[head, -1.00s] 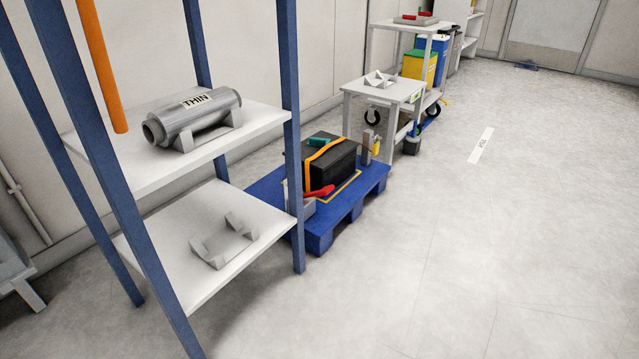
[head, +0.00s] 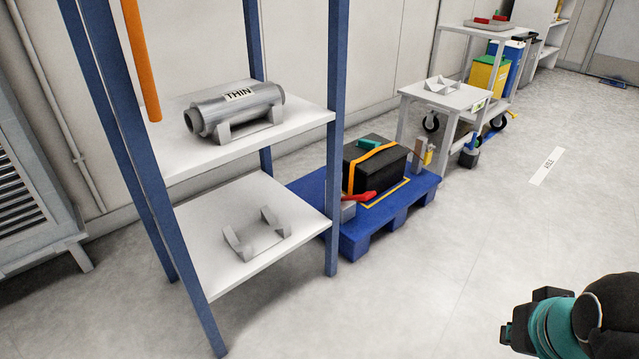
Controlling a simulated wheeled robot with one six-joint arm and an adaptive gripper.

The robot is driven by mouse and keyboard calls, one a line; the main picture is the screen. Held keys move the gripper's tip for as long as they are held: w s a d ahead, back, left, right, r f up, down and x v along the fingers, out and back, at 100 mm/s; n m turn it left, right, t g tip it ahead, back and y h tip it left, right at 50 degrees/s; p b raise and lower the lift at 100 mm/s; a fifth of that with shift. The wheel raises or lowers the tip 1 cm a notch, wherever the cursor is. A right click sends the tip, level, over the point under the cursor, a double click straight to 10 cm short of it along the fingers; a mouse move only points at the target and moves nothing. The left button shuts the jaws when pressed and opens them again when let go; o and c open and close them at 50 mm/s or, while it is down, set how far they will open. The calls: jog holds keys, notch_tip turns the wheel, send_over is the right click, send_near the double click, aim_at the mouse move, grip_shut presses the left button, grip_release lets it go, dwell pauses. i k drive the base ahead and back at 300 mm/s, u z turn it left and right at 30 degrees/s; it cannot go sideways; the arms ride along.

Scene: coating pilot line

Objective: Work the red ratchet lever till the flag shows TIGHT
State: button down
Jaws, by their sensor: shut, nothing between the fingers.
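The red ratchet lever (head: 363,196) sits low at the front left corner of a black case (head: 362,172), above a small grey block (head: 347,211). An orange strap (head: 374,157) runs over the case, with a green piece (head: 370,144) on top. The case stands on a blue pallet (head: 352,242). No flag wording can be read at this size. Part of my arm, teal and black, shows at the lower right, well apart from the lever. My gripper's fingers are not seen.
A blue-post rack (head: 332,240) stands just left of the pallet, its white shelves holding a grey roller (head: 240,108) marked THIN and an empty cradle (head: 258,233). A white cart (head: 447,97) stands behind the pallet. The floor (head: 480,220) to the right is clear.

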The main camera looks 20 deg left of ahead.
aim_at(365, 197)
jog(key=u, duration=0.15)
jog(key=i, duration=1)
jog(key=z, duration=0.35)
